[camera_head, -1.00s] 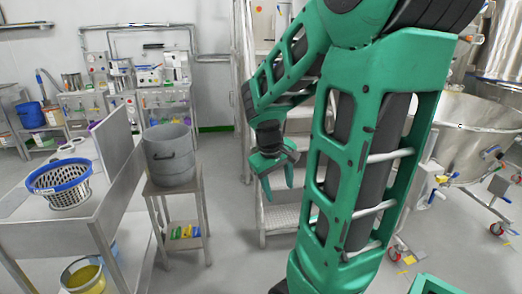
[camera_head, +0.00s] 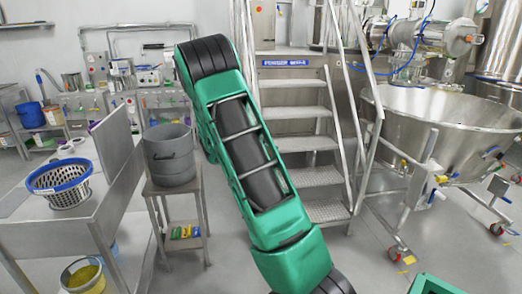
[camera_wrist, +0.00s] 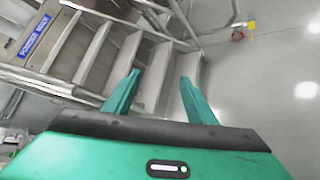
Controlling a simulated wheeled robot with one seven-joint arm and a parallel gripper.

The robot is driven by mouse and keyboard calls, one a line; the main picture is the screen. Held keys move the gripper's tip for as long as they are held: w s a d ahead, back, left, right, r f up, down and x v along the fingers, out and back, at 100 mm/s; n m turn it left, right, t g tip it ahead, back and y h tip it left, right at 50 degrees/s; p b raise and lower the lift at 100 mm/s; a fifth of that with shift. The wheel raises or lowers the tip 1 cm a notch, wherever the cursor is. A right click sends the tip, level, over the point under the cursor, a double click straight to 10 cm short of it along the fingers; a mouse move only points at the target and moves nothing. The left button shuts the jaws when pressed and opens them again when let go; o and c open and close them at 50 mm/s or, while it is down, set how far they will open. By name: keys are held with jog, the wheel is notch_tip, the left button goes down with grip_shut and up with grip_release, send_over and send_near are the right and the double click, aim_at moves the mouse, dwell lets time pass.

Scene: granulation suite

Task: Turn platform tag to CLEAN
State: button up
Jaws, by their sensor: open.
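The stepped platform (camera_head: 300,113) stands in the middle of the head view, with metal stairs and handrails. A blue sign (camera_head: 285,62) with white lettering is fixed across its top step; it also shows, tilted, in the wrist view (camera_wrist: 34,36). I cannot make out a CLEAN tag in either view. My gripper (camera_wrist: 160,78) shows in the wrist view with its two green fingers apart and nothing between them. The stairs lie beyond the fingers, apart from them. In the head view the gripper is out of sight, and my arm covers the left edge of the stairs.
A grey pot (camera_head: 170,153) stands on a small stand left of my arm. A steel table (camera_head: 25,222) holds a blue-rimmed basket (camera_head: 60,180). A large steel bowl (camera_head: 440,125) on wheeled legs stands right of the stairs. Some floor between stairs and bowl is clear.

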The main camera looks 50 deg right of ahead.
jog(key=w+d+f+n+t+h, duration=0.2)
jog(key=w+f+n+t+h, duration=0.3)
jog(key=w+n, duration=0.9)
jog(key=shift+t+y, duration=0.5)
jog(key=shift+t, duration=0.1)
jog(key=x, duration=0.3)
jog(key=f+x, duration=0.1)
jog(key=x, duration=0.7)
jog(key=shift+a+f, duration=0.1)
jog(key=shift+f, duration=0.05)
jog(key=c, duration=1)
jog(key=shift+c, duration=0.2)
